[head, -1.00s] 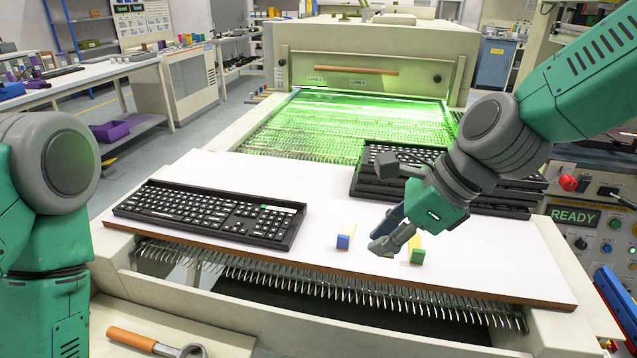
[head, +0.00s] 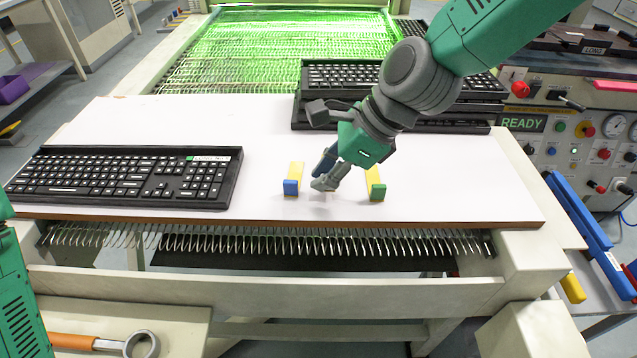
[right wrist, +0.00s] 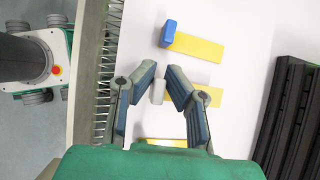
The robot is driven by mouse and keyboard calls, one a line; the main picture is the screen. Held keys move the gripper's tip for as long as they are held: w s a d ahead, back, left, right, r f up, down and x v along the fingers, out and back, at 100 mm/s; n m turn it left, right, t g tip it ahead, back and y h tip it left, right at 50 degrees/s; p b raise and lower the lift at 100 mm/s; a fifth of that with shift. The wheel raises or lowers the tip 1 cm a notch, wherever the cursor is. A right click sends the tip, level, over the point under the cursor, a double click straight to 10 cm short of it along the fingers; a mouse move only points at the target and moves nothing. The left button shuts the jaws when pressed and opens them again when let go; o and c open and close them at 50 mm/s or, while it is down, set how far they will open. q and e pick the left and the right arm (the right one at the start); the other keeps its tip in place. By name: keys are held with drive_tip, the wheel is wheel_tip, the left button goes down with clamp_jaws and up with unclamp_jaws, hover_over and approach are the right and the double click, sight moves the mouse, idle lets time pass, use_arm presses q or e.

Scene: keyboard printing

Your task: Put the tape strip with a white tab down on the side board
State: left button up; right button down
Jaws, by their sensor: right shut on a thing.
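My right gripper (head: 325,178) is low over the white side board (head: 255,205), between a blue-tabbed yellow strip (head: 296,171) and a green-tabbed yellow strip (head: 375,181). In the right wrist view its fingers (right wrist: 158,88) are shut on the tape strip with a white tab (right wrist: 158,92). Its yellow part shows beside the right finger and is partly hidden. I cannot tell whether this strip touches the board. In the head view the fingers hide it. My left gripper is out of view.
A black keyboard (head: 125,178) lies on the board's left part. Stacked keyboards (head: 345,75) stand at the back right. A wrench with an orange handle (head: 75,342) lies at the front left. A control panel (head: 585,140) is at the right. The board's front middle is clear.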

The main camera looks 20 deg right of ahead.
drive_tip(key=shift+d+f, duration=0.2)
drive_tip(key=shift+f, duration=0.3)
drive_tip(key=shift+d+f, duration=0.2)
drive_tip(key=shift+f, duration=0.25)
drive_tip(key=shift+d+f, duration=0.15)
drive_tip(key=shift+d, duration=0.25)
drive_tip(key=c, duration=1.9)
unclamp_jaws()
drive_tip(key=shift+o, duration=1.4)
drive_tip(key=shift+a, duration=0.45)
drive_tip(key=shift+a+r, duration=0.2)
drive_tip(key=shift+a, duration=0.4)
drive_tip(key=v, duration=0.2)
drive_tip(key=p+v, duration=0.1)
drive_tip(key=v, duration=0.2)
drive_tip(key=d+p+v, duration=0.1)
drive_tip(key=v, duration=0.1)
drive_tip(key=shift+w+d+f, duration=0.1)
drive_tip(key=shift+w+d, duration=0.05)
drive_tip(key=shift+d, duration=0.1)
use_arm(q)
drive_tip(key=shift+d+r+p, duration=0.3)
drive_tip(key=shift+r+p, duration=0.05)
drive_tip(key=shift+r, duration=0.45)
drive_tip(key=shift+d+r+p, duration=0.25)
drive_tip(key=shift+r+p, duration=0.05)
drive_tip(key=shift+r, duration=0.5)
use_arm(e)
drive_tip(key=shift+v, duration=2.55)
